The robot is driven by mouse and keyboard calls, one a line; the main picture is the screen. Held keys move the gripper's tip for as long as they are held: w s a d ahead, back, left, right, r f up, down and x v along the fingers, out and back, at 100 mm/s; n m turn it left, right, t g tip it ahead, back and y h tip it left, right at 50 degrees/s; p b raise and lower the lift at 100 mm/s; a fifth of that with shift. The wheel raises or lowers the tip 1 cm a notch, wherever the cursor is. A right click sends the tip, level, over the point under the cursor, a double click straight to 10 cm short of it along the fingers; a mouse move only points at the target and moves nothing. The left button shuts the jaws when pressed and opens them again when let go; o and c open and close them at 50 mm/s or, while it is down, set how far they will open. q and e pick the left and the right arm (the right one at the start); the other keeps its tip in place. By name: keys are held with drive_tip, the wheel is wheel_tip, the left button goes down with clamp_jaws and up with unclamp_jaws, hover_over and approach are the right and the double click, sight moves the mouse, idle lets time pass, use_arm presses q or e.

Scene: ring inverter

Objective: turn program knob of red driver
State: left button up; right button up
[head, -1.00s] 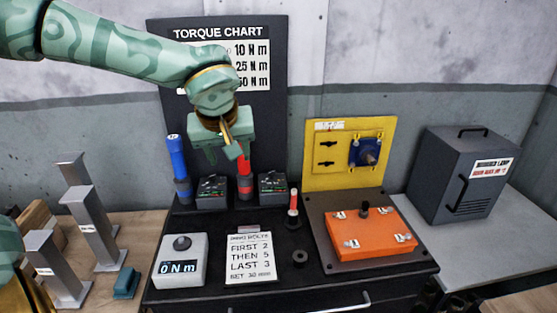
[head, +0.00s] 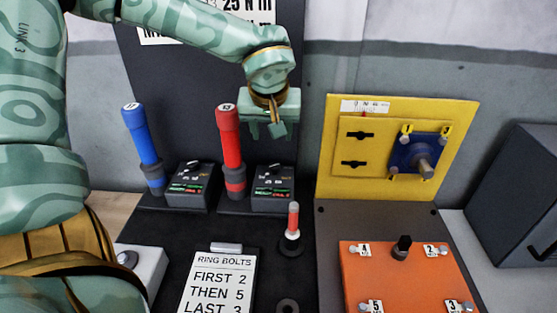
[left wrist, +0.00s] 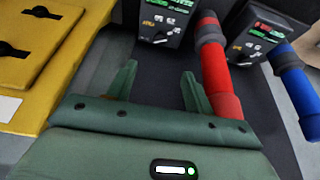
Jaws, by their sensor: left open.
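The red driver (head: 229,148) stands upright in its holder, left of its dark control box (head: 273,198). The box's black program knob (head: 275,170) is on its top face, above a lit display. My left gripper (head: 268,132) is open and empty, pointing down above the knob and right of the red driver's handle, apart from the knob. In the left wrist view, the red driver (left wrist: 217,75) is right of the open fingers (left wrist: 158,84), and the knob (left wrist: 160,38) is beyond them. My right gripper is not in view.
A blue driver (head: 140,135) and its box (head: 188,190) stand to the left. A yellow panel (head: 335,180) and an orange plate (head: 375,275) are to the right. The sign card (head: 218,280) lies nearer.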

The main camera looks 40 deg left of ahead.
sight(274, 166)
use_arm(q)
drive_tip(key=b+x, duration=0.3)
drive_tip(key=x, duration=1)
drive_tip(key=shift+s+f, duration=0.1)
drive_tip(key=shift+f, duration=0.15)
drive_tip(key=shift+a+f, duration=0.1)
drive_tip(key=shift+f, duration=0.25)
drive_tip(key=shift+c, duration=0.3)
drive_tip(key=c, duration=0.9)
